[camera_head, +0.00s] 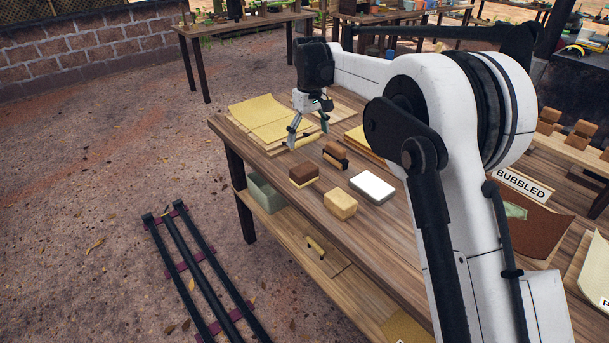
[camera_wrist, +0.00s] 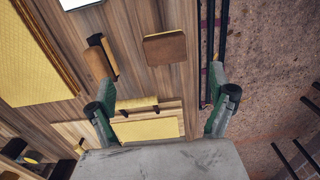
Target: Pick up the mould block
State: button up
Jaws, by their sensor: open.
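My gripper (camera_head: 308,136) is open and empty, pointing down over the far left part of the table. In the wrist view its two fingers (camera_wrist: 161,78) stand wide apart. A pale tan handle-like piece (camera_wrist: 137,104) shows between them, near a flat yellow piece (camera_wrist: 145,128). Several small blocks lie nearer in the head view: a brown-topped block with a yellow base (camera_head: 303,173), a tan block (camera_head: 340,204), a white block (camera_head: 373,187) and a brown and black piece (camera_head: 336,154). The brown-topped block is also beyond the fingertips in the wrist view (camera_wrist: 165,48). I cannot tell which is the mould block.
Yellow sheets (camera_head: 262,110) lie on the wooden table (camera_head: 280,213) behind my gripper. A lower shelf holds a grey-green bin (camera_head: 265,193). Dark rails (camera_head: 187,262) lie on the ground left of the table. A "BUBBLED" sign (camera_head: 524,184) is at the right.

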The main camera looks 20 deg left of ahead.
aim_at(301, 169)
jog(key=f, duration=0.6)
jog(key=a+f, duration=0.1)
jog(key=f, duration=0.2)
jog(key=shift+f, duration=0.3)
jog(key=shift+a+f, duration=0.15)
jog(key=shift+f, duration=1.15)
jog(key=shift+a+f, duration=0.1)
jog(key=shift+f, duration=1.15)
jog(key=c, duration=1.4)
jog(key=shift+r, duration=0.5)
jog(key=r, duration=0.2)
jog(key=s+r, duration=0.1)
jog(key=shift+a+r, duration=0.3)
jog(key=shift+r, duration=0.1)
jog(key=s+a+r, duration=0.1)
jog(key=s+r, duration=0.1)
jog(key=s, duration=0.1)
jog(key=s+a+r, duration=0.2)
jog(key=s, duration=0.1)
jog(key=s+a+r, duration=0.1)
jog(key=s+r, duration=0.1)
jog(key=s, duration=0.1)
jog(key=shift+s+a+r, duration=0.15)
jog(key=shift+s+a, duration=0.05)
jog(key=shift+a, duration=0.2)
